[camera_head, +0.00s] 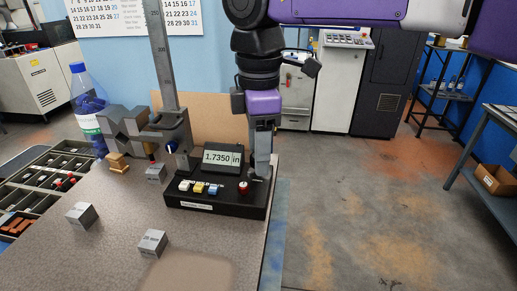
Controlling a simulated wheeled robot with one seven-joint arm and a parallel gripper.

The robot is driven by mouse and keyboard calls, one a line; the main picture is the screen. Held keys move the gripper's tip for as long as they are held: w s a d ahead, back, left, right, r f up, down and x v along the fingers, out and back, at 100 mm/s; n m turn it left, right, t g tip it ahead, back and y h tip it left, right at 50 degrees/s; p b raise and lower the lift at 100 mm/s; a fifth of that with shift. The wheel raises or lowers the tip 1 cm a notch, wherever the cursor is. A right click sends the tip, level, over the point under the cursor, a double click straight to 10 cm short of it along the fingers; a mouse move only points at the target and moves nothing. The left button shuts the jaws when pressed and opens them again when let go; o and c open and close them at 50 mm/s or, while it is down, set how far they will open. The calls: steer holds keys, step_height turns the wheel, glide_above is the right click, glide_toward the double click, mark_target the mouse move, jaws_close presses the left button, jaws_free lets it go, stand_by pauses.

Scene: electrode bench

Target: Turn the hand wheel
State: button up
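A digital height gauge stands on the bench, with a black base (215,208), a tall grey scale column (164,60) and a display (222,158) reading 1.7350 in. Its slider carries a small blue knob (172,147). I cannot clearly make out the hand wheel; a small dark part (257,179) at the base's right end, by my fingertips, may belong to it. My gripper (261,172) points down at that right end, beside the display. Its fingers overlap in this view and hide what lies between and behind them, so their opening and any contact are unclear.
Small grey blocks (81,215) lie on the bench top (110,255). A stepped grey block (124,130), a brass piece (118,163) and a blue-capped bottle (88,105) stand left. White, yellow and blue buttons and a red knob (243,187) sit on the base. Floor is open right.

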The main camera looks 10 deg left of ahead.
steer(key=shift+s+r, duration=0.1)
steer(key=shift+r, duration=3.8)
